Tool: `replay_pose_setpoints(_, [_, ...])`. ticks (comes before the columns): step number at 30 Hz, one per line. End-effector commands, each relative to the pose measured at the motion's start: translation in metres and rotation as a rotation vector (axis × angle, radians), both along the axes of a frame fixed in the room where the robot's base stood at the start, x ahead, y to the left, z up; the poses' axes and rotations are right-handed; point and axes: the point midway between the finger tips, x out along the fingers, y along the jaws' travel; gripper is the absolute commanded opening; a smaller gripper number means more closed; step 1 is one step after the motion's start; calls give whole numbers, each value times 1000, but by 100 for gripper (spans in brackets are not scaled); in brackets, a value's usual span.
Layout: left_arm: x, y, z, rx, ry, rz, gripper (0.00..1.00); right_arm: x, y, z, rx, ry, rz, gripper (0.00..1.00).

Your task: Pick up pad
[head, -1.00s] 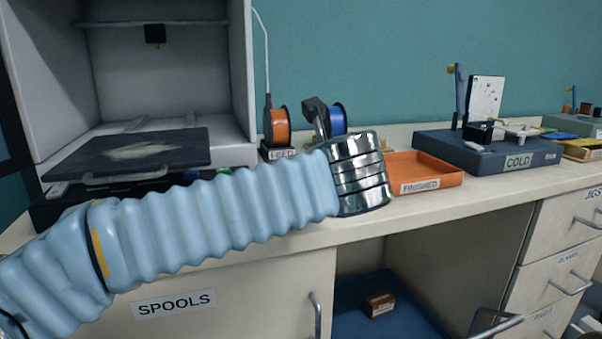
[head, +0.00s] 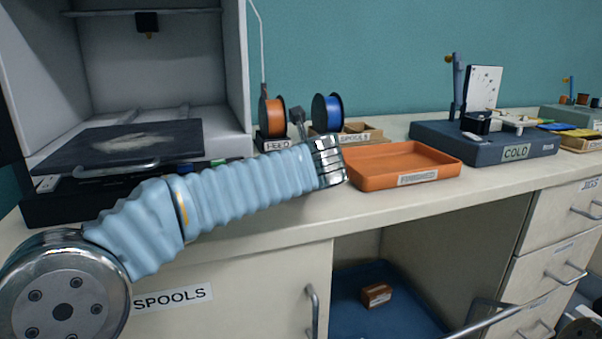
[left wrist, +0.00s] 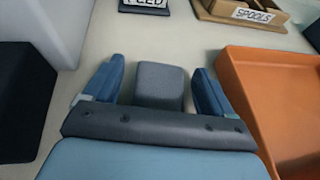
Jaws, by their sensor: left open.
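A grey rounded block, which looks like the pad (left wrist: 158,88), is on the pale counter in the left wrist view. My left gripper (left wrist: 159,70) is open, with one blue finger on each side of the block and a visible gap on both sides. The block's near end is hidden by the dark palm, and I cannot tell how far down the fingers reach. In the head view my left forearm hides the block and the fingers. My right gripper is in neither view.
An orange tray (head: 360,182) lies close right of my left gripper, also in the wrist view (left wrist: 236,80). Behind are an orange spool (head: 271,116), a blue spool (head: 327,112) and the SPOOLS box (head: 368,134). A printer with a dark plate (head: 90,150) stands left.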

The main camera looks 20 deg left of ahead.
Motion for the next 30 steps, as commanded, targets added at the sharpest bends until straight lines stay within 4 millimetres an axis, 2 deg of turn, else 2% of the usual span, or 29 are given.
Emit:
replay_pose_setpoints(8, [3, 1, -1, 0, 0, -1, 84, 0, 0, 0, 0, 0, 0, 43])
replay_pose_setpoints(18, [3, 1, -1, 0, 0, -1, 32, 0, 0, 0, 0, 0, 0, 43])
replay_pose_setpoints(26, [3, 1, 0, 0, 0, -1, 30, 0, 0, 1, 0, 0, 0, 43])
replay_pose_setpoints(30, [3, 1, 9, -1, -1, -1, 30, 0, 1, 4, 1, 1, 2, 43])
